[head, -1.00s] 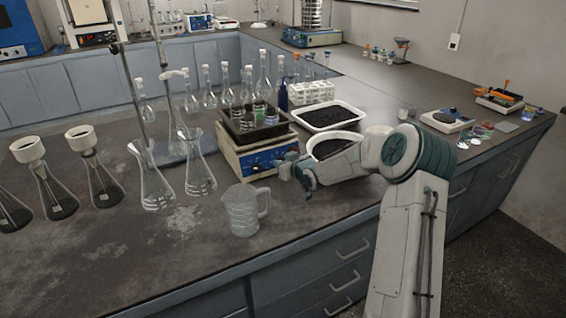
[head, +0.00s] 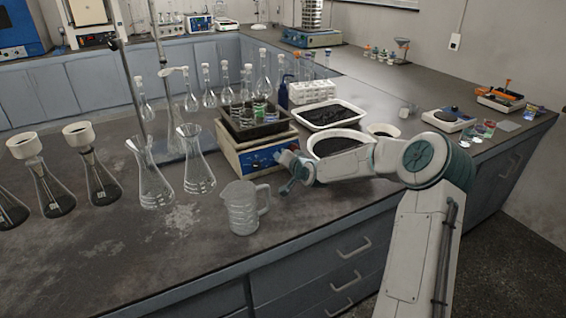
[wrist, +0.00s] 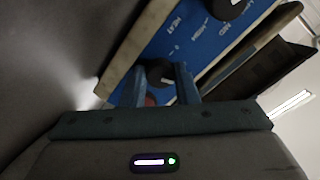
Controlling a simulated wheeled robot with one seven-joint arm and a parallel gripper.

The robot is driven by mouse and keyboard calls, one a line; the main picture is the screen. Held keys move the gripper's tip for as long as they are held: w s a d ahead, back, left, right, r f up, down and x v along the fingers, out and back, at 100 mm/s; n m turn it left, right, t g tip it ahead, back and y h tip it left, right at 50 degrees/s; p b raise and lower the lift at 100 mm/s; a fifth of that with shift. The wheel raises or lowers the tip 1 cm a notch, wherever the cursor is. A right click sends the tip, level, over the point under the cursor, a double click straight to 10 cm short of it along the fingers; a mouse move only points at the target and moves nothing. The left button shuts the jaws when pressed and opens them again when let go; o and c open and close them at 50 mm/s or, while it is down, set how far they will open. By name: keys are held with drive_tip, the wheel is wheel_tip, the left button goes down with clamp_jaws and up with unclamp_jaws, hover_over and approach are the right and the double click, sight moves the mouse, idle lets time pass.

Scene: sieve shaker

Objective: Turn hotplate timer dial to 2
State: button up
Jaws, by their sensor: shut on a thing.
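The hotplate (head: 228,158) is a beige box with a blue front panel (head: 262,157) and a dark top plate that holds small vessels. My gripper (head: 283,163) is at the right part of that panel. In the wrist view the panel (wrist: 205,45) appears tilted, with white lettering and black knobs. My gripper's two fingers (wrist: 160,84) are shut on one black dial (wrist: 160,71), one finger on either side. The dial's pointer and the number it stands at cannot be read. Another black knob (wrist: 229,8) shows at the top edge, apart from the fingers.
A glass beaker (head: 242,208) stands in front of the hotplate, near the bench edge. Two glass flasks (head: 196,165) stand to its left.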

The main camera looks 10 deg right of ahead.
drive_tip(key=shift+m+b, duration=0.45)
drive_tip(key=shift+m, duration=1.15)
drive_tip(key=o, duration=1)
drive_tip(key=v, duration=1.4)
drive_tip(key=shift+a, duration=0.2)
